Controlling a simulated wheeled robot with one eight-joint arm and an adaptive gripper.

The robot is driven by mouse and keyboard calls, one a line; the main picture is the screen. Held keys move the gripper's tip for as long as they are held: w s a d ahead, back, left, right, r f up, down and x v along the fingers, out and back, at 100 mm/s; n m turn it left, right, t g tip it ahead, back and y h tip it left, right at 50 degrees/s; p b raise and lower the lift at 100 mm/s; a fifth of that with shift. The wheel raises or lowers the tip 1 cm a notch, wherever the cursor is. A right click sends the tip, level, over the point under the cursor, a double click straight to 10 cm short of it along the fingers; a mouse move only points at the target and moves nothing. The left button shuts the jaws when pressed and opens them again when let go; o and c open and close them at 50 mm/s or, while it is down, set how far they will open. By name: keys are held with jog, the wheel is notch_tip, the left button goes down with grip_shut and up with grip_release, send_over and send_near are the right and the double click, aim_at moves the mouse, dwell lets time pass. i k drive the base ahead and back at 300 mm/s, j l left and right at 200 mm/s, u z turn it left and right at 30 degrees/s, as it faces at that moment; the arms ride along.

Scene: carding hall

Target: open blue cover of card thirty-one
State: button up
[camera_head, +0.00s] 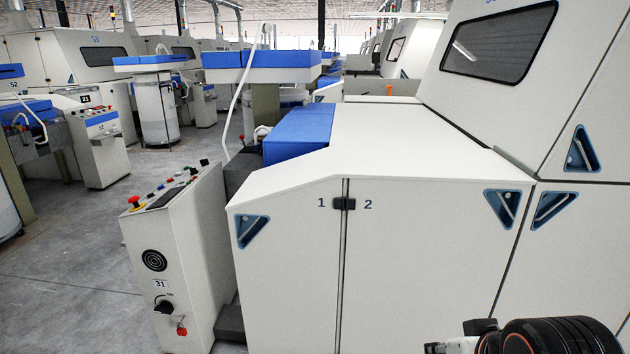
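The blue cover (298,132) lies on the left end of the big white machine, just behind its sloping white top. It looks closed: its top lies low and level, with its blue side facing left. The control cabinet (185,255) in front of it carries the number plate 31 (160,284). A dark housing sits left of the cover, partly hidden by the cabinet. Part of my arm shows at the bottom right corner, in front of the white machine and well away from the cover. My gripper's fingers are not visible.
White front doors (283,270) marked 1 and 2 have blue triangular handles. A blue coiler head (262,65) overhangs behind the cover, with a pale hose arching beside it. The cabinet top has a red knob (135,201). Grey floor (75,270) is clear on the left.

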aim_at(297, 135)
jog(key=i+j, duration=0.2)
jog(key=j, duration=0.2)
jog(key=i+j, duration=0.2)
jog(key=j, duration=0.15)
jog(key=i+j, duration=0.2)
jog(key=j, duration=0.2)
jog(key=i+j, duration=0.25)
jog(key=i+j+z, duration=0.1)
jog(key=j, duration=0.4)
jog(key=i+j, duration=0.5)
jog(key=j, duration=0.25)
